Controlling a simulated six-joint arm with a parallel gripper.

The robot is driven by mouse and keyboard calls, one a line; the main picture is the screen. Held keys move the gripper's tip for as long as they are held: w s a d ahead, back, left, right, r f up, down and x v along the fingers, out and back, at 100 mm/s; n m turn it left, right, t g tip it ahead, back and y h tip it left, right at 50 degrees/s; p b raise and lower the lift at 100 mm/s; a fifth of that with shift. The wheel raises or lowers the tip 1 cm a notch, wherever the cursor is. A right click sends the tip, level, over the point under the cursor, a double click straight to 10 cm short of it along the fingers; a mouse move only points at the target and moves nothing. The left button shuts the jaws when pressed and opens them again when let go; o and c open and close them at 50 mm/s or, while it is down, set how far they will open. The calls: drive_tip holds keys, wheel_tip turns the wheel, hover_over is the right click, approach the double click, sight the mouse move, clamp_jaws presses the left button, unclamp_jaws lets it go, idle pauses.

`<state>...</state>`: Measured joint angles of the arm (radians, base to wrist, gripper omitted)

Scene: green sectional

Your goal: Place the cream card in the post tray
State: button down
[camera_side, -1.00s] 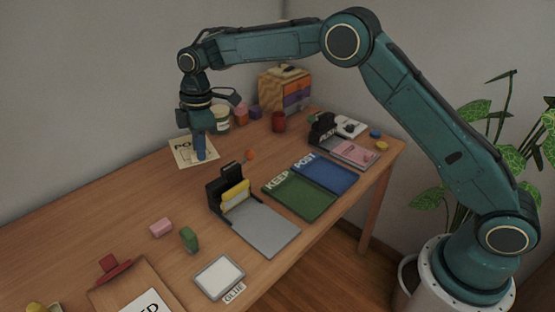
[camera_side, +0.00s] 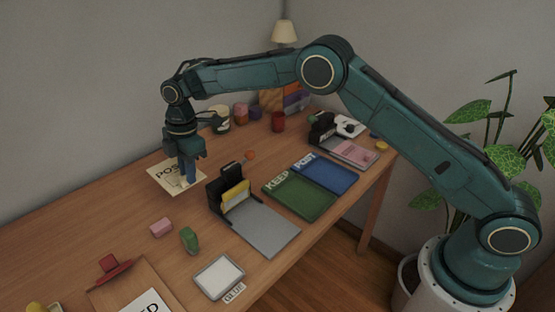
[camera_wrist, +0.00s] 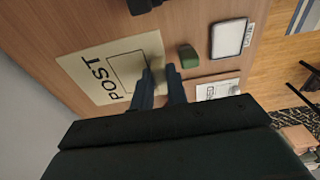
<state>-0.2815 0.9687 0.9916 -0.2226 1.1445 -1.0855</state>
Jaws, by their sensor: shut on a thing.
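The cream card (camera_side: 168,174), marked POST in black, is at my gripper (camera_side: 188,180) in the side view, over the left back part of the desk. My gripper points down and is shut on the card near its right edge. In the wrist view the card (camera_wrist: 104,68) extends left of the fingers (camera_wrist: 160,82), with a printed rectangle beside the word. I cannot tell whether the card touches the desk. The blue post tray (camera_side: 328,175), labelled POST, lies to the right and looks empty.
The green KEEP tray (camera_side: 300,197) adjoins the post tray. A black stand with a yellow item (camera_side: 236,193) and a grey plate (camera_side: 265,230) lies between card and trays.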

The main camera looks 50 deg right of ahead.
wheel_tip(320, 180, down, 16)
drive_tip(key=shift+r, duration=0.1)
idle(0.8)
drive_tip(key=c, duration=1.4)
unclamp_jaws()
drive_tip(key=r, duration=0.7)
drive_tip(key=d+r, duration=0.1)
drive_tip(key=r, duration=0.3)
drive_tip(key=shift+d+r, duration=0.1)
drive_tip(key=shift+r, duration=0.4)
drive_tip(key=shift+r, duration=0.1)
